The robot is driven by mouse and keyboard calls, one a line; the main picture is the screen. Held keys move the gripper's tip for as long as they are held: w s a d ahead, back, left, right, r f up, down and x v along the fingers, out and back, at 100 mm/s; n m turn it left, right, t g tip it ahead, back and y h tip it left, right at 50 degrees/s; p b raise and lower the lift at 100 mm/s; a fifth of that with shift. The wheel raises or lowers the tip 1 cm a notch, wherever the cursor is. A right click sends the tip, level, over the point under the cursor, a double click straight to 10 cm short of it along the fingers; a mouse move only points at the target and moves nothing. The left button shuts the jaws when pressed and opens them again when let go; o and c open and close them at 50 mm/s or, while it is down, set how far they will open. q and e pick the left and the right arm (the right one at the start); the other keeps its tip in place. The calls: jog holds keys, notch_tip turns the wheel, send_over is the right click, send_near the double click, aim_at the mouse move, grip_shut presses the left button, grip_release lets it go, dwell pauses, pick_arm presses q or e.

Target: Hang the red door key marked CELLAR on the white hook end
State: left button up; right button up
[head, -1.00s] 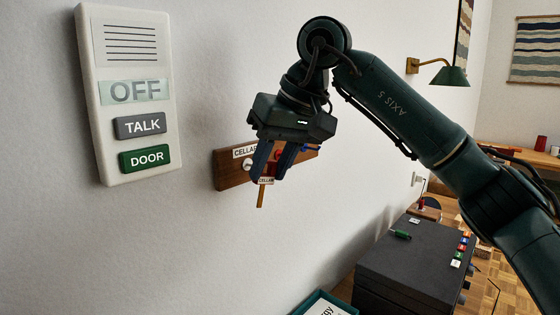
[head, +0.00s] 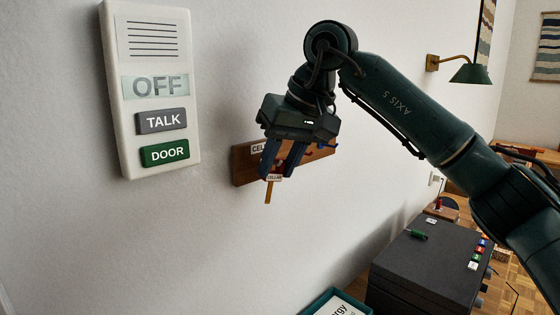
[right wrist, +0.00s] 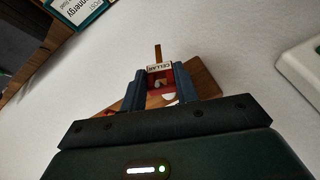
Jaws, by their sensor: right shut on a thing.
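My right gripper (head: 277,174) is shut on the red key, in front of the wooden hook board (head: 243,169) on the wall. The key's CELLAR tag (head: 274,178) shows between the fingertips, and its brass shaft (head: 268,193) hangs down below. In the right wrist view the red key (right wrist: 158,80) sits between the two blue fingers, with the board (right wrist: 203,79) behind. A white round shape (right wrist: 154,101), likely the white hook end, shows near the key's head; I cannot tell whether they touch. In the head view the fingers hide this spot. My left gripper is out of view.
A white intercom (head: 150,95) is on the wall left of the board. Below right stand a dark cabinet (head: 425,265) and a teal-edged tray (head: 325,298). A green wall lamp (head: 468,73) is at the right. The wall below the board is clear.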

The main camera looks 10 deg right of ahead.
jog(key=o, duration=1)
jog(key=shift+o, duration=0.2)
